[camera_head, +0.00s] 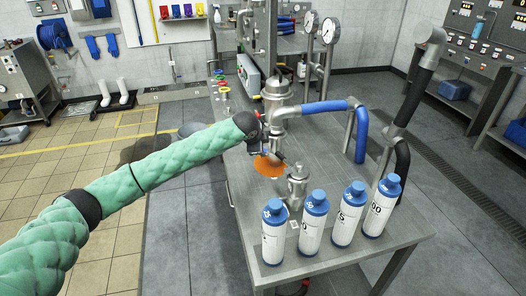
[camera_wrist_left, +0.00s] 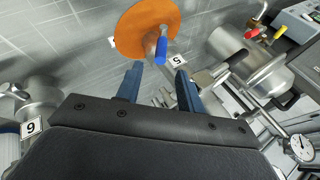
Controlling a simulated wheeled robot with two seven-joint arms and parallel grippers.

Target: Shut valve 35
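My left gripper (camera_head: 264,146) is at the pipework over the steel table, beside an orange disc (camera_head: 270,166). In the left wrist view its two blue fingers (camera_wrist_left: 159,88) are apart with nothing between them. Ahead of the fingertips is a short blue handle (camera_wrist_left: 161,50) in front of the orange disc (camera_wrist_left: 145,28). A small tag (camera_wrist_left: 179,61) beside this handle seems to read 5; I cannot make out 35 on any tag. The handle is hidden behind my gripper in the head view. My right gripper is not in view.
Several blue-capped bottles (camera_head: 314,222) stand along the table's near edge. A steel fitting (camera_head: 297,186) rises behind them, and a blue-sleeved pipe (camera_head: 325,106) runs right. Another tag (camera_wrist_left: 34,128) shows 6 or 9. Gauges (camera_head: 330,30) stand at the back.

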